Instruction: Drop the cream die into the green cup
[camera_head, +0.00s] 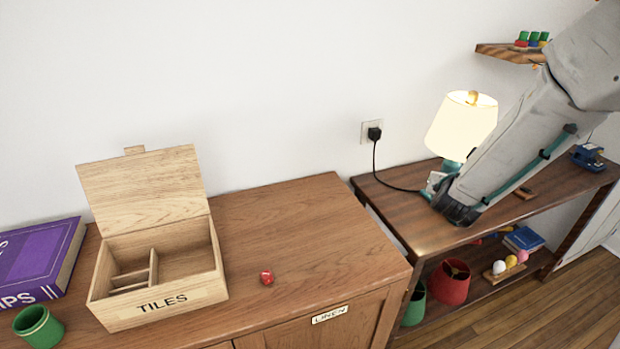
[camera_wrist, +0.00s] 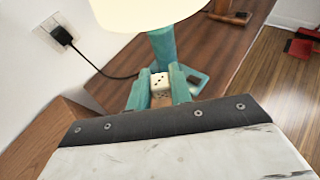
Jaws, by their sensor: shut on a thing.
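The cream die (camera_wrist: 160,82), with dark pips, sits between the teal fingers of my gripper (camera_wrist: 159,86) in the wrist view. My gripper is shut on it, over the side table (camera_head: 400,210) and close to the lamp. In the head view my gripper (camera_head: 438,186) is partly hidden by my own arm, and I cannot make out the die clearly there. One green cup (camera_head: 38,327) is on the cabinet at the lower left, cut by no other thing.
A lit lamp (camera_head: 462,122) stands by my gripper, its cord running to the wall socket (camera_head: 371,132). The cabinet top (camera_head: 300,215) holds an open TILES box (camera_head: 152,305), a purple book (camera_head: 38,262) and a red die (camera_head: 266,277). A red cup (camera_head: 450,283) is on the lower shelf.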

